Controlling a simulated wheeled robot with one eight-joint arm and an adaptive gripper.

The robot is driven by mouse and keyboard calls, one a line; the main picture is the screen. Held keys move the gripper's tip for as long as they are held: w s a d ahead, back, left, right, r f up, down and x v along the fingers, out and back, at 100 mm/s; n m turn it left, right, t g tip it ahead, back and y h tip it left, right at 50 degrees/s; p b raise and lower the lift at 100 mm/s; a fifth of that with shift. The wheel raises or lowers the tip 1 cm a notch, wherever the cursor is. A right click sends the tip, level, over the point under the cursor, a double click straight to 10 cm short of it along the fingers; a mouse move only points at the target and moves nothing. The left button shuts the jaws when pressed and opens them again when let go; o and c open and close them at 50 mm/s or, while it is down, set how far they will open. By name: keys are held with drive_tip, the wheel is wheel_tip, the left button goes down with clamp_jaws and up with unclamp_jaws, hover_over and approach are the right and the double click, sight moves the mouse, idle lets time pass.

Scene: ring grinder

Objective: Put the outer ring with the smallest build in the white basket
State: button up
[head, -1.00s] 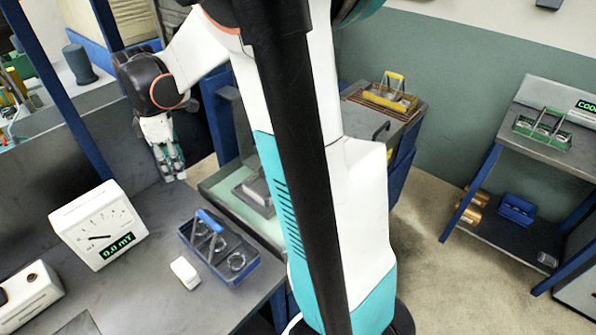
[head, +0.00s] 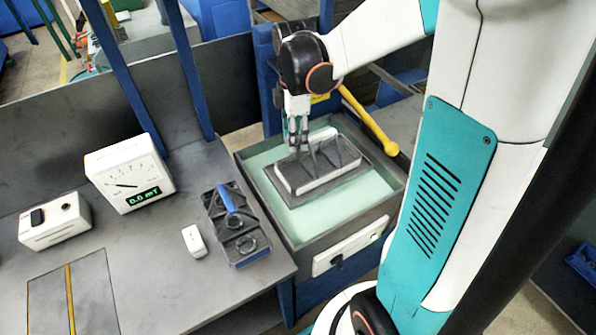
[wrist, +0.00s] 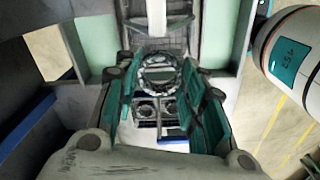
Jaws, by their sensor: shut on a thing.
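My gripper (head: 298,142) points down over the pale green tank at the right of the bench. In the wrist view a grey metal ring (wrist: 160,72) shows between the teal fingers of my gripper (wrist: 160,85), which are shut on it. The pale basket (head: 315,170), with dark dividers, lies in the tank right under my gripper; whether the ring touches it is unclear. A blue-handled carrier (head: 234,230) on the bench holds ring-like parts (head: 246,244). Smaller round shapes (wrist: 145,108) show beyond the fingers in the wrist view; what holds them is unclear.
The tank has a raised dark rim (head: 345,232). A yellow-tipped handle (head: 370,122) stands by its back right. A meter reading 0.0 mT (head: 130,172), a small white block (head: 194,241) and a white device (head: 55,220) are on the bench. Blue posts (head: 190,65) rise behind.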

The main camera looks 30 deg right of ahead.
sight(296, 178)
wheel_tip(296, 178, down, 14)
drive_tip(key=b, duration=0.3)
drive_tip(key=shift+f+b, duration=0.15)
drive_tip(key=shift+b, duration=0.2)
drive_tip(key=shift+f, duration=0.1)
drive_tip(key=o, duration=0.6)
drive_tip(key=shift+f, duration=0.1)
drive_tip(key=shift+o, duration=0.9)
drive_tip(key=shift+r, duration=0.2)
wheel_tip(296, 178, up, 12)
drive_tip(key=p, duration=0.3)
